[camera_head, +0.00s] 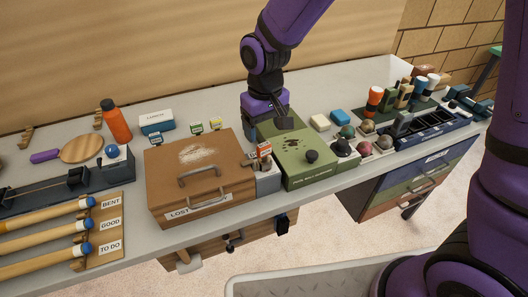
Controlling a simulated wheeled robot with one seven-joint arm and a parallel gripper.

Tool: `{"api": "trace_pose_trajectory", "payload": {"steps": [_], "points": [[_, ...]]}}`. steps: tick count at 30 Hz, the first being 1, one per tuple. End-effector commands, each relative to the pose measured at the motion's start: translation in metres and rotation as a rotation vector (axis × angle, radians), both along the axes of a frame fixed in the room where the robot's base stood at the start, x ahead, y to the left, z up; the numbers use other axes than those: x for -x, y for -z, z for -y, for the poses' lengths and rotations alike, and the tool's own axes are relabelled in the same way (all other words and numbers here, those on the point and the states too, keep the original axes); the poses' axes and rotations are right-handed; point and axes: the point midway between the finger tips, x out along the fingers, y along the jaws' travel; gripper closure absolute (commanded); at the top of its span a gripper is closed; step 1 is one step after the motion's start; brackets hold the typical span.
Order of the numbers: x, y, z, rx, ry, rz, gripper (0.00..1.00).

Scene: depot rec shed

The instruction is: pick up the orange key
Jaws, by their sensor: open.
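Small orange tag-like pieces (264,150) stand at the grey box (267,181) between the brown case and the green box. One of them may be the orange key; they are too small to tell, and no key shape shows clearly. My gripper (281,123) points down over the back of the green box (310,168), behind and slightly right of the orange pieces. It is open, and I see nothing held in it. Its fingertips are small and dark against the green box, so I cannot tell whether they touch it.
A brown lost-property case (196,190) stands left of the grey box. Small green and yellow tags (215,124) stand behind it. An orange bottle (116,122) is farther left. Several balls (346,131) lie right of the green box. The bench's back strip (223,101) is mostly clear.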

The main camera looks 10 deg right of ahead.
Motion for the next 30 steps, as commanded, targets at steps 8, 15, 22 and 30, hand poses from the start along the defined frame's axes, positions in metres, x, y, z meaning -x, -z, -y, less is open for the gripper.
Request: {"api": "trace_pose_trajectory", "payload": {"steps": [8,15,22,30], "points": [[0.0,0.025,0.0,0.0,0.0,-0.001,0.26],[0.001,0.053,-0.002,0.001,0.0,-0.003,0.26],[0.001,0.075,-0.002,0.0,0.001,-0.001,0.26],[0.001,0.076,-0.002,0.0,0.001,0.0,0.3]]}}
